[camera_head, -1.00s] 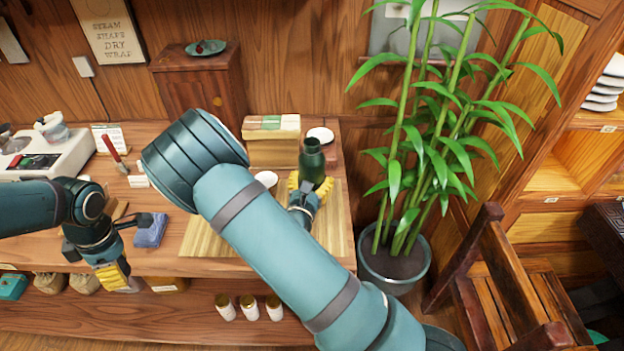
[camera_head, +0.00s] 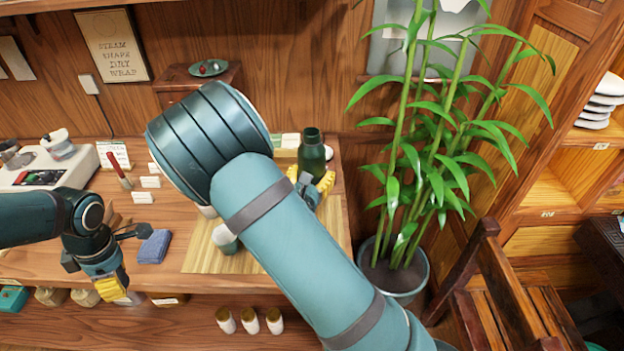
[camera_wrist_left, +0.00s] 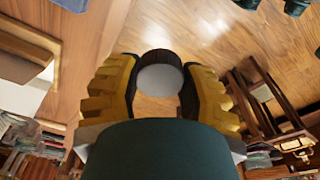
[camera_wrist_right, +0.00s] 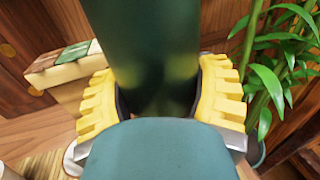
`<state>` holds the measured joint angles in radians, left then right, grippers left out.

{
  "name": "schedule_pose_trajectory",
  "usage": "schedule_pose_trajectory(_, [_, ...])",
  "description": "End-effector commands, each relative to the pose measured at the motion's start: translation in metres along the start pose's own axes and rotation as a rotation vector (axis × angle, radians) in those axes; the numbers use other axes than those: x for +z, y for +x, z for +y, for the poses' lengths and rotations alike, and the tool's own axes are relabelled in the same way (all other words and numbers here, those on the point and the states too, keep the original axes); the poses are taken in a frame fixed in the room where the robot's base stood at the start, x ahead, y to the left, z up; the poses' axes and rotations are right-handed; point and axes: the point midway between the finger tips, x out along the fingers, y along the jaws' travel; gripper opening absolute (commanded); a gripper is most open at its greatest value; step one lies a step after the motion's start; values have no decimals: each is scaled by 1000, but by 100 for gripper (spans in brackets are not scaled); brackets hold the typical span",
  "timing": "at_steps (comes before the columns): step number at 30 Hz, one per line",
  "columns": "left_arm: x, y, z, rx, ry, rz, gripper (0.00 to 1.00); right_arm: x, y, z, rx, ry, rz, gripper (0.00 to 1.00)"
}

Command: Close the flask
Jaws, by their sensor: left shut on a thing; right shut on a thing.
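The dark green flask (camera_head: 311,150) stands upright in my right gripper (camera_head: 316,188), over the right end of the bamboo mat. The right wrist view shows its green body (camera_wrist_right: 145,50) between the yellow fingers, which are shut on it. My left gripper (camera_head: 110,288) is at the counter's front edge on the left, far from the flask. In the left wrist view its yellow fingers (camera_wrist_left: 158,85) are shut on a small round piece with a pale grey face and dark rim (camera_wrist_left: 160,77), seemingly the flask's cap. The flask's mouth is too small to make out.
The bamboo mat (camera_head: 200,256) holds a white-and-green cup (camera_head: 224,238), partly behind my right arm. A blue folded cloth (camera_head: 154,246) lies left of it. A potted bamboo (camera_head: 397,281) stands close right of the counter. Several jars sit on the shelf below.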

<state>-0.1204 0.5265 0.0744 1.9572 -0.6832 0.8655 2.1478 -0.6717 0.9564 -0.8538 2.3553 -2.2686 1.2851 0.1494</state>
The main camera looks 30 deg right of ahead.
Motion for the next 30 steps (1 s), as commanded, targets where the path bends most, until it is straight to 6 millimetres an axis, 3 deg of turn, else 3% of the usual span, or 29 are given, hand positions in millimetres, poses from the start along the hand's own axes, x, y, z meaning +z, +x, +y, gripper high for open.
schedule_pose_trajectory(9, [-1,-5,0,0,0,0,33,15,0,0,-1,1,-2,21])
schedule_pose_trajectory(26, [-1,-5,0,0,0,0,33,17,0,0,-1,0,-2,21])
schedule_pose_trajectory(27, [-1,-5,0,0,0,0,33,17,0,0,-1,0,-2,53])
schedule_pose_trajectory(30, [-1,-5,0,0,0,0,33,17,0,0,-1,0,-2,21])
